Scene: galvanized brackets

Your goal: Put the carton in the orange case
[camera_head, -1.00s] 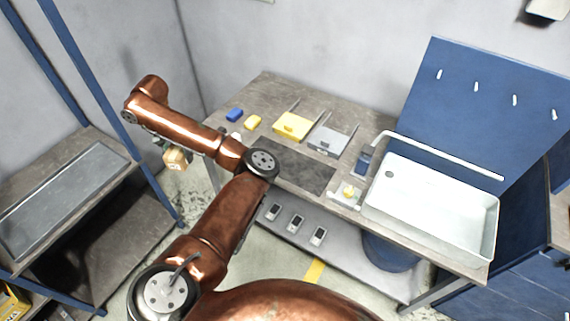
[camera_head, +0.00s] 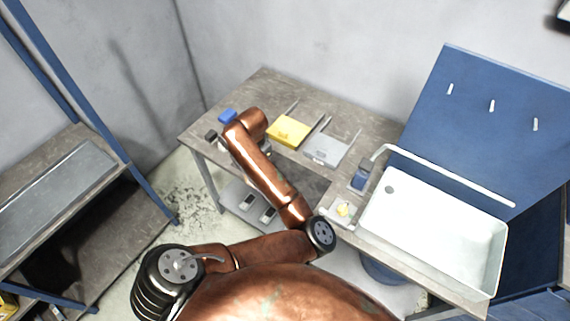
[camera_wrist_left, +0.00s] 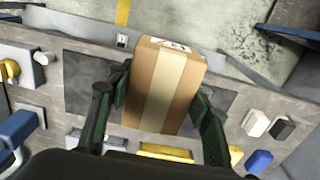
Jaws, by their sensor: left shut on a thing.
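The carton (camera_wrist_left: 165,85) is a brown box with pale tape and a printed label, seen in the left wrist view. My left gripper (camera_wrist_left: 160,88) is shut on it, one finger on each side, and holds it above the workbench (camera_wrist_left: 62,80). In the head view the carton and gripper are hidden behind my left arm. I cannot make out an orange case for sure; a small yellow-orange thing (camera_head: 8,306) is cut off at the lower left edge of the head view. My right gripper is not in view.
The bench holds a yellow bin (camera_head: 289,131), a grey bin (camera_head: 326,149), a blue block (camera_head: 228,117), a black block (camera_head: 212,136), a blue dispenser (camera_head: 361,173) and a white sink (camera_head: 440,215). A blue-framed shelf (camera_head: 60,190) stands left. Floor between is clear.

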